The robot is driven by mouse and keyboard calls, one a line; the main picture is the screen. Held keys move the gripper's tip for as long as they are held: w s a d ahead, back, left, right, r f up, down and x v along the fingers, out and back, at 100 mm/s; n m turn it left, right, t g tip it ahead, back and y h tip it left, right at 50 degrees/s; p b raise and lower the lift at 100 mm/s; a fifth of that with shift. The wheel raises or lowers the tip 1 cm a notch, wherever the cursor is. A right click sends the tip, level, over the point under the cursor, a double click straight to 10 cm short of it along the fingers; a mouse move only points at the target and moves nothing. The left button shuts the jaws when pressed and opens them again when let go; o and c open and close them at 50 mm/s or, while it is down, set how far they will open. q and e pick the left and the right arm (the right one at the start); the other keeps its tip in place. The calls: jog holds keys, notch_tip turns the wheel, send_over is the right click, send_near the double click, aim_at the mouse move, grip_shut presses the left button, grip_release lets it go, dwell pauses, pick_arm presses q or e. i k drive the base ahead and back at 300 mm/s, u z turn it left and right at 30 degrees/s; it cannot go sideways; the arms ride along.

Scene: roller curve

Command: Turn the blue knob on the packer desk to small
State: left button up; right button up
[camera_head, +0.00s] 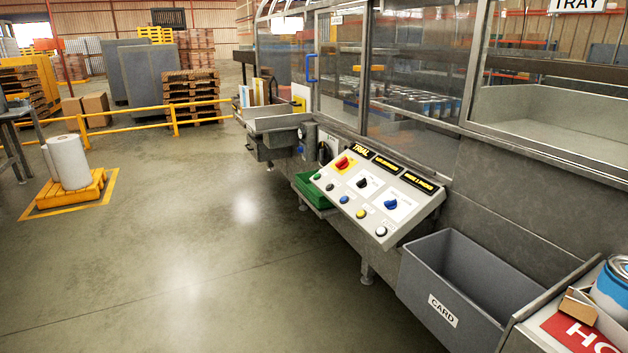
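The packer desk (405,220) is a sloped, light grey control panel on the machine's front, right of the picture's middle. The blue knob (391,204) sits on a white label plate at its right end, under a black sign with yellow lettering. The lettering around the knob is too small to read, so I cannot tell which setting it points to. Several round buttons run along the lower edge, including a blue one (344,199). Neither gripper is in view.
A grey bin marked CARD (443,312) stands right of the desk, with a can (612,285) and a red sign (578,334) beyond it. A green tray (311,188) sits left of it. Open floor lies in front. Yellow railings (150,112) stand at back left.

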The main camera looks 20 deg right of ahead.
aim_at(391, 204)
jog(key=z, duration=0.05)
jog(key=i, duration=1.9)
jog(key=z, duration=0.7)
